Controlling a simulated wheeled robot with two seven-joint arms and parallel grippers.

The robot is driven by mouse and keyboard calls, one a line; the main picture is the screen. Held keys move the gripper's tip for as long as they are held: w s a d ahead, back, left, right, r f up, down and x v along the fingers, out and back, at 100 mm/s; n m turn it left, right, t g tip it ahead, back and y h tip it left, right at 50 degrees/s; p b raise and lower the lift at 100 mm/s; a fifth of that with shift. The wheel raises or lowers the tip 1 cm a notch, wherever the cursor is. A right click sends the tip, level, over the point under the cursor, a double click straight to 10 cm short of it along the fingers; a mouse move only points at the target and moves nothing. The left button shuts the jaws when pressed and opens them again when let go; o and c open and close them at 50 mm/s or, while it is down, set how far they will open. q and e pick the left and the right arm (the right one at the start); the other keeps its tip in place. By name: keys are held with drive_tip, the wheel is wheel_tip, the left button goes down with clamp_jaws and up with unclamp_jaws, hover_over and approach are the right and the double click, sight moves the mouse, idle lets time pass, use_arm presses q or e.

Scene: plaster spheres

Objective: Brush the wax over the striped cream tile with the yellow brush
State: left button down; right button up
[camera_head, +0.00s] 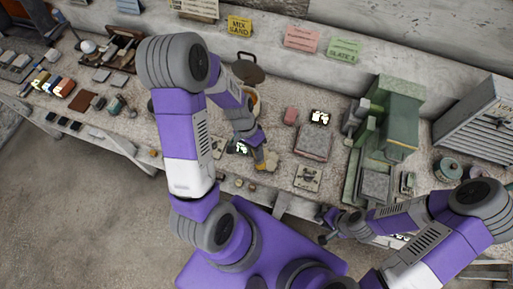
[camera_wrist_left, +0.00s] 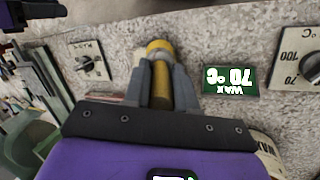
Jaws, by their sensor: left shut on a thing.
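My left gripper (camera_head: 260,154) is shut on the yellow brush (camera_head: 262,166), low over the front of the workbench. In the left wrist view the brush (camera_wrist_left: 161,78) stands between the two grey fingers of the left gripper (camera_wrist_left: 160,95), its yellow end pointing away from my wrist. A pot (camera_head: 254,96) with orange-yellow contents is behind the left wrist; a pale curved rim with wax lettering (camera_wrist_left: 266,146) shows in the wrist view. I cannot make out the striped cream tile for certain. My right gripper (camera_head: 329,222) is near the bench's front edge; its jaws are too small to read.
A green display reading wax 70 °C (camera_wrist_left: 231,81) lies between two dial panels. A dial panel (camera_head: 308,178) is right of the brush. A grey slab (camera_head: 313,143), a green machine (camera_head: 392,105) and a dark round lid (camera_head: 249,72) stand around. Small tools crowd the bench's left.

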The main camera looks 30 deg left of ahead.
use_arm(q)
drive_tip(key=shift+w+a+f, duration=0.1)
drive_tip(key=shift+w+a, duration=0.15)
drive_tip(key=shift+w, duration=0.65)
drive_tip(key=shift+w+a, duration=0.2)
drive_tip(key=shift+w, duration=0.7)
drive_tip(key=shift+s, duration=0.1)
drive_tip(key=shift+s+d+r+p, duration=0.25)
drive_tip(key=shift+s+r+p, duration=0.1)
drive_tip(key=shift+s+r, duration=0.4)
drive_tip(key=shift+w+d+f+b, duration=0.1)
drive_tip(key=shift+w+d+f, duration=0.05)
drive_tip(key=shift+d, duration=0.4)
drive_tip(key=shift+w+d+f+b, duration=0.1)
drive_tip(key=shift+w+d+b, duration=0.05)
drive_tip(key=shift+d, duration=0.35)
drive_tip(key=shift+w+d+f+b, duration=0.1)
drive_tip(key=shift+w+d+f, duration=0.05)
drive_tip(key=shift+d, duration=0.4)
drive_tip(key=shift+f, duration=0.3)
